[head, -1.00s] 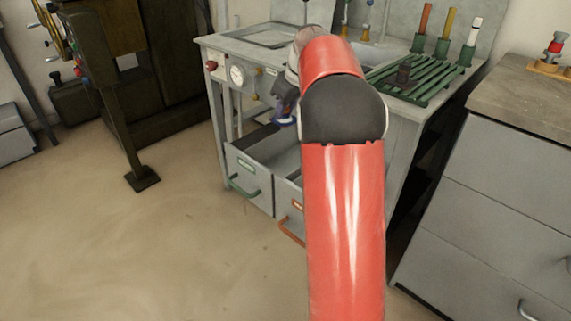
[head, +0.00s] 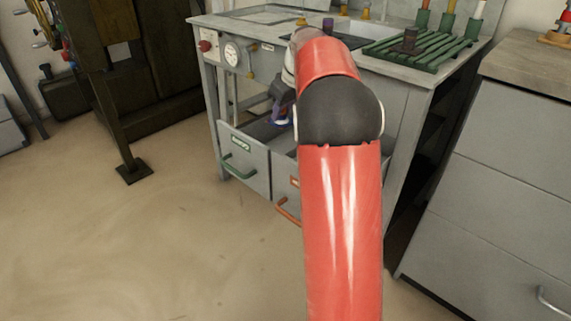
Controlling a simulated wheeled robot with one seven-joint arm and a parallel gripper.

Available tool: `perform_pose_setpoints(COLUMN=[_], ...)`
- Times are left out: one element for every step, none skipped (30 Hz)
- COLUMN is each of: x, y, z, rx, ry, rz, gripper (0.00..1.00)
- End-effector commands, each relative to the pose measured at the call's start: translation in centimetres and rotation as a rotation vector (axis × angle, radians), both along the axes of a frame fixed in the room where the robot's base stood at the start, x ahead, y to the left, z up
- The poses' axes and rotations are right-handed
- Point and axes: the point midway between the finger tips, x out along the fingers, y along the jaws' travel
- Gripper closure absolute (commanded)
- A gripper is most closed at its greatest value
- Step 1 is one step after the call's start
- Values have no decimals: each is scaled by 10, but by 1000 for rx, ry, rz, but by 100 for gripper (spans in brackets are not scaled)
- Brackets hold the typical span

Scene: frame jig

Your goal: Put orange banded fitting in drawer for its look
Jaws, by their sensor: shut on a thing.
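My gripper (head: 279,112) points down over the open left drawer (head: 245,157), partly hidden behind my red arm. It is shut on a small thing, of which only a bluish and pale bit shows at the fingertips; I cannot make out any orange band. The left drawer has a green handle (head: 240,172) and a green label. The right drawer (head: 285,184), with an orange handle (head: 287,211) and an orange label, is mostly hidden by my arm.
The grey bench (head: 405,85) carries a green slatted rack (head: 420,50) at the right and a dial (head: 232,51) on its front. A grey cabinet (head: 500,180) stands at the right, a dark machine (head: 110,90) at the left. The floor in front is clear.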

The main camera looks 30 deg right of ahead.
Motion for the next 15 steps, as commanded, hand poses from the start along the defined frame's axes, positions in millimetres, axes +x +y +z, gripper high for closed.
perform_pose_setpoints(x=[0, 0, 0, 0, 0, 0, 0, 0, 0, 0, 0, 0, 0, 0, 0], y=[0, 0, 0, 0, 0, 0, 0, 0, 0, 0, 0, 0, 0, 0, 0], z=[-11, -13, -15, -17, -20, -25, -30, -35, -43, -49, -55, -62, -67, -70, -74], rx=[-1, -1, -1, -1, 0, 0, 0, 0, 0, 0, 1, 1, 1, 1, 0], ry=[-1, -1, -1, -1, -1, -1, 0, 2, 2, 2, 3, 1, 3, 1, 0], rz=[0, 0, 0, 0, 0, 0, 0, 0, 0, 0, 0, -1, 0, 0, 0], gripper=[100, 100, 100, 100, 100, 100, 100, 100, 100, 100, 100, 100, 100, 100, 100])
